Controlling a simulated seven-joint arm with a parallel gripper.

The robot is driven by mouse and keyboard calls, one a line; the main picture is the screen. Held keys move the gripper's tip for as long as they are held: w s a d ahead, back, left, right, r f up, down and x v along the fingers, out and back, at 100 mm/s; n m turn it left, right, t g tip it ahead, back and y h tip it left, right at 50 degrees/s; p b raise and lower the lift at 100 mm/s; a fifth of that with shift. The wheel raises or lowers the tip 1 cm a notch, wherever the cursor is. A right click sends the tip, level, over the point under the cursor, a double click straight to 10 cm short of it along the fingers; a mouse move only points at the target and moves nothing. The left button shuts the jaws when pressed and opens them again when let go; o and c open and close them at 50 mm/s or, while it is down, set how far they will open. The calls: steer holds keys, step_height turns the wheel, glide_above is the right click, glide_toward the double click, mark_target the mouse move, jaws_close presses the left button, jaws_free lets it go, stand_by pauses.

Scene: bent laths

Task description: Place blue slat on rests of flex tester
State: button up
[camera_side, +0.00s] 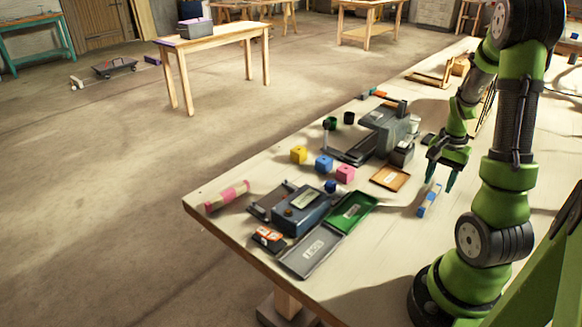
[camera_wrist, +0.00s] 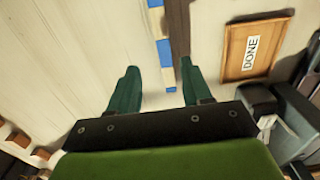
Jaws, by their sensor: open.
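The blue slat (camera_side: 429,200) lies on the table, a narrow strip with blue and pale bands. In the wrist view the slat (camera_wrist: 164,50) runs lengthwise between my two fingertips, touching neither as far as I can see. My gripper (camera_side: 440,178) points down close by the slat; it also shows in the wrist view (camera_wrist: 160,68), open and empty. A grey bench device (camera_side: 385,125) and a blue-grey box device (camera_side: 302,209) stand on the table; I cannot tell which is the flex tester, and no rests are clear.
An orange-framed tray marked DONE (camera_side: 390,178) lies left of my gripper. A green tray (camera_side: 352,212), a grey tray (camera_side: 310,251), yellow (camera_side: 298,155), blue (camera_side: 323,163) and pink (camera_side: 345,174) cubes and a pink banded piece (camera_side: 227,196) are farther left. Bare tabletop surrounds the slat.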

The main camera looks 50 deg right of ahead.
mark_target(431, 196)
steer(key=shift+w+f, duration=0.2)
steer(key=shift+f, duration=1.2)
steer(key=shift+w+f, duration=0.15)
steer(key=shift+f, duration=1.2)
jaws_close()
